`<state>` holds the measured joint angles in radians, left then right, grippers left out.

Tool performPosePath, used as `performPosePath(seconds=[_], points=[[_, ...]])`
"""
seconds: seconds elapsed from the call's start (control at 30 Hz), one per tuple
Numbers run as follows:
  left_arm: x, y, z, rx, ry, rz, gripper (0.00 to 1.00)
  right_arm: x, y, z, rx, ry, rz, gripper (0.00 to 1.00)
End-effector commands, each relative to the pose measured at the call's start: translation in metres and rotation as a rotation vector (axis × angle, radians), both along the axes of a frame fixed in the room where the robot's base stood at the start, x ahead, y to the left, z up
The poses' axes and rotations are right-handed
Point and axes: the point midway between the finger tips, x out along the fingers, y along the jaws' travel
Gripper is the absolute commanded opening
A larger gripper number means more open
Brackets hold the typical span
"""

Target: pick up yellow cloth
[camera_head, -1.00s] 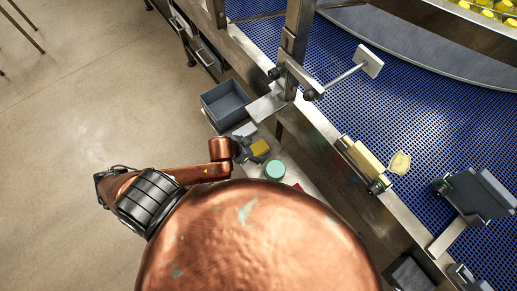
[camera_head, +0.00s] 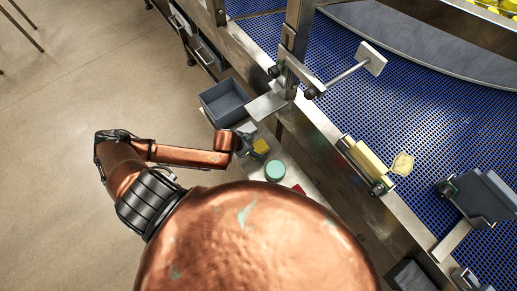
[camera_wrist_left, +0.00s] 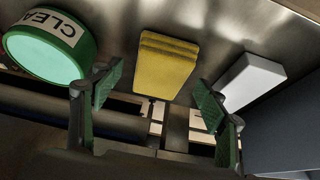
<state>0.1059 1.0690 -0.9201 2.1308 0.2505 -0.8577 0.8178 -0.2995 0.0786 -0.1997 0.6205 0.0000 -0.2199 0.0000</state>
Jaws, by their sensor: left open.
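The yellow cloth (camera_wrist_left: 166,64) is a folded pad lying on a metal shelf (camera_wrist_left: 120,20) in the left wrist view. It also shows in the head view (camera_head: 261,146), partly covered by my left gripper (camera_head: 250,141). In the left wrist view my left gripper (camera_wrist_left: 158,92) is open, with its two green-padded fingers apart. The cloth lies ahead of the gap between the fingertips, and nothing is held. My right gripper is not in view.
A green-lidded round container (camera_wrist_left: 48,50) stands left of the cloth, and a white block (camera_wrist_left: 250,80) lies right of it. A grey bin (camera_head: 224,103) sits beyond my gripper. A red item (camera_head: 298,188) lies nearer me. The blue conveyor (camera_head: 330,100) runs along the right.

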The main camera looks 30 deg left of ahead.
Motion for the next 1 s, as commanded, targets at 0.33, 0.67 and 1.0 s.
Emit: performPosePath(seconds=[0.33,0.67,1.0], points=[[0.0029,-0.0014,-0.0057,0.000,0.000,-0.001,0.66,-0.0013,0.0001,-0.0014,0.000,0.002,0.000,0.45],[0.0029,-0.0014,-0.0056,0.000,0.000,-0.001,0.43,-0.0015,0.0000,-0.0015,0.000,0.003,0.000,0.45],[0.0029,-0.0014,-0.0055,0.000,0.000,-0.001,0.23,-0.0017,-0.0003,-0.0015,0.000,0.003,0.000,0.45]])
